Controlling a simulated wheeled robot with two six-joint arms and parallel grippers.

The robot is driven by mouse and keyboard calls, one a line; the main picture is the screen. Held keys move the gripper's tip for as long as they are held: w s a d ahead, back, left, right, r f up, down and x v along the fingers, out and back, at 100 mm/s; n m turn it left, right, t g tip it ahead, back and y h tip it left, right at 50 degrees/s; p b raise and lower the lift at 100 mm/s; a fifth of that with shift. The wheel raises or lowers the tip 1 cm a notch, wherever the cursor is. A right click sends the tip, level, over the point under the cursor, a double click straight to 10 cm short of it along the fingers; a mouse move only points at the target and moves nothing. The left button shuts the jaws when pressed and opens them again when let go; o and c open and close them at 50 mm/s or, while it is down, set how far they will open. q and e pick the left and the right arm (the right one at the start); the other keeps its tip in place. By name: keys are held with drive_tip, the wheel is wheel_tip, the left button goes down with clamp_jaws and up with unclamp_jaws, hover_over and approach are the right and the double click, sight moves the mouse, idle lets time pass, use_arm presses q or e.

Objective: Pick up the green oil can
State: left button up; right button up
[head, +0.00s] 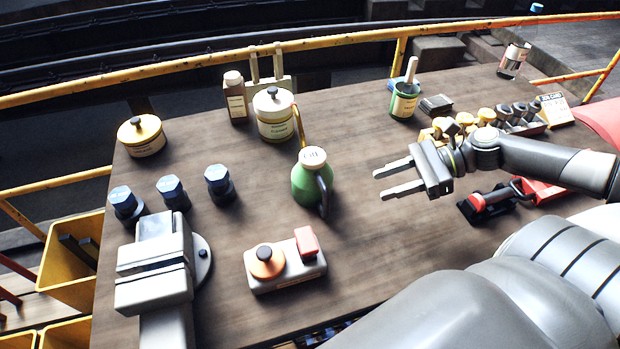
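The green oil can (308,187) stands upright near the middle of the wooden bench (370,250). It has a rounded green body, a cream top with lettering, a thin yellowish spout rising at the back and a dark handle on its right front side. My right gripper (380,185) is to the right of the can, its two fingers apart and pointing left towards it. Nothing is between the fingers, and a gap separates them from the can. My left gripper is not in view.
A white lidded pot (275,118) and a bottle (236,98) stand behind the can. A grey-and-orange device (286,262) lies in front. Blue-topped bolts (172,192) and a grey vise (155,265) are left. A green brush pot (403,103) stands back right.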

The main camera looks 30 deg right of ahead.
drive_tip(key=b+x, duration=0.3)
drive_tip(key=x, duration=0.5)
drive_tip(key=shift+a+f+b, duration=0.1)
drive_tip(key=shift+a+b, duration=0.2)
drive_tip(key=shift+b, duration=0.1)
drive_tip(key=shift+x, duration=3.55)
clamp_jaws()
